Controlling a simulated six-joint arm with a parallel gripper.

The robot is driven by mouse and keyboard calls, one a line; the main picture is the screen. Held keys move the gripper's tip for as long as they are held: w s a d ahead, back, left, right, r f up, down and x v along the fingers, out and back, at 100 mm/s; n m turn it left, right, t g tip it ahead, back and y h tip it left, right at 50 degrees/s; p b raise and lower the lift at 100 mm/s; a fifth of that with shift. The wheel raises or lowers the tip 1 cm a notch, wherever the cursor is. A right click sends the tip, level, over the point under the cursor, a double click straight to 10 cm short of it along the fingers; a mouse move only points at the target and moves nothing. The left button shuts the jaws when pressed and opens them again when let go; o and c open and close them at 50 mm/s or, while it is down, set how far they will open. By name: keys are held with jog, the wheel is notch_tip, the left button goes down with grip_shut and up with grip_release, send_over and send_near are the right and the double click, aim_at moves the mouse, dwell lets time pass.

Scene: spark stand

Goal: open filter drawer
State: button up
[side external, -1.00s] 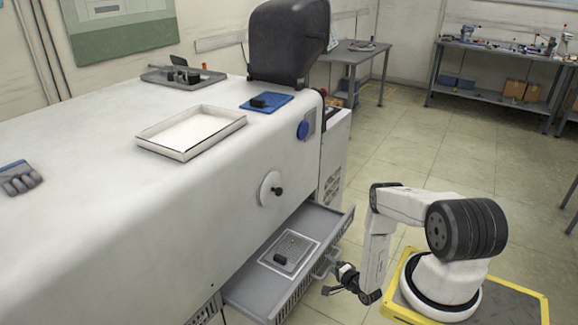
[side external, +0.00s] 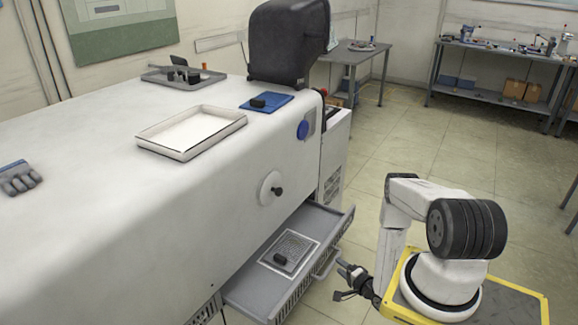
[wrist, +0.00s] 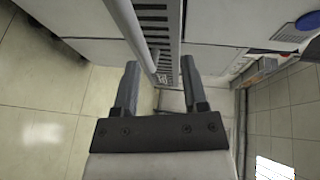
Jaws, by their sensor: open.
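The filter drawer (side external: 262,292) is a grey tray pulled out from the lower side of the white machine (side external: 190,230). A filter plate (side external: 290,245) with a small black block (side external: 280,259) lies inside it. The drawer's bar handle (side external: 327,263) is on its slotted front and also shows in the wrist view (wrist: 128,32). My gripper (side external: 340,280) is open and empty, just outside the drawer front and apart from the handle. In the wrist view my gripper's fingers (wrist: 160,75) are spread, with the handle and slotted front ahead of them.
A white tray (side external: 145,143), a blue mat (side external: 278,106) and a grey tray (side external: 155,77) lie on top of the machine. A round knob (side external: 270,188) sticks out above the drawer. The floor (side external: 370,200) beyond my arm is clear.

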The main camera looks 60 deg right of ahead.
jog(key=shift+r, duration=2.4)
jog(key=shift+f, duration=0.1)
jog(key=m+g+h, duration=0.3)
jog(key=m+h, duration=0.1)
jog(key=h, duration=0.2)
send_near(332, 263)
jog(key=shift+x, duration=1.05)
jog(key=shift+w+f, duration=0.1)
jog(key=shift+f, duration=0.1)
jog(key=shift+x, duration=3.85)
jog(key=shift+f+y, duration=0.15)
jog(key=shift+y, duration=0.15)
